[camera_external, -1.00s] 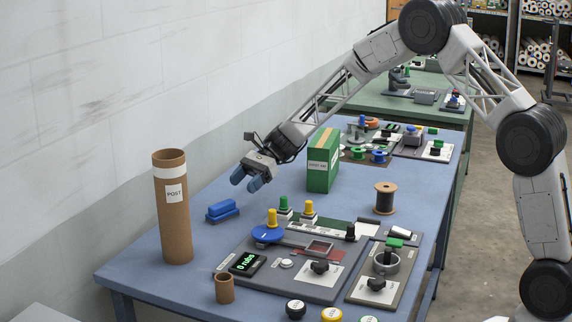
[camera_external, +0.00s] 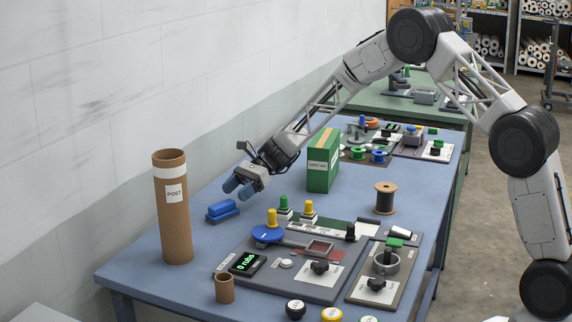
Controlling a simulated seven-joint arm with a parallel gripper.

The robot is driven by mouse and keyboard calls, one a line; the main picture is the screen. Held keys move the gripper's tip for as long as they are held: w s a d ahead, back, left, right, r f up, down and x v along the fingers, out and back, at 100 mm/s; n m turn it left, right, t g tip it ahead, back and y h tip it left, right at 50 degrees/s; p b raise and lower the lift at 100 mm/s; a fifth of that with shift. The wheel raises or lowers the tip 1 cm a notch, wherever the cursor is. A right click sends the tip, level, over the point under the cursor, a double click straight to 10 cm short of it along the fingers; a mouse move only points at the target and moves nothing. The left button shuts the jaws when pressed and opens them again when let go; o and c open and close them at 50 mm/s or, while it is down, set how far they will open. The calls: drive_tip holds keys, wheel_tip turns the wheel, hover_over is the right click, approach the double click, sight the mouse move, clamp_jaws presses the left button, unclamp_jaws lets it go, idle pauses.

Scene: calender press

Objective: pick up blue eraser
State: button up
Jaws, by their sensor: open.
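The blue eraser (camera_external: 222,210) lies on the blue table near its left edge, to the right of the tall cardboard tube. It looks like a two-layer block. My gripper (camera_external: 238,190) is open and empty. Its blue-grey fingertips are just above and slightly right of the eraser in the picture, apparently not touching it. The exact gap in depth is hard to judge.
A tall cardboard tube (camera_external: 174,215) marked POST stands to the left. A green box (camera_external: 323,163) stands right of my gripper. A panel (camera_external: 290,262) with knobs and a blue dial (camera_external: 267,234) lies in front. A thread spool (camera_external: 385,200) stands at right.

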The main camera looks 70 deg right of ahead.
sight(223, 203)
drive_tip(key=shift+a+f, duration=0.1)
drive_tip(key=shift+a, duration=0.1)
drive_tip(key=shift+x, duration=2.55)
drive_tip(key=shift+f, duration=0.1)
drive_tip(key=c, duration=0.7)
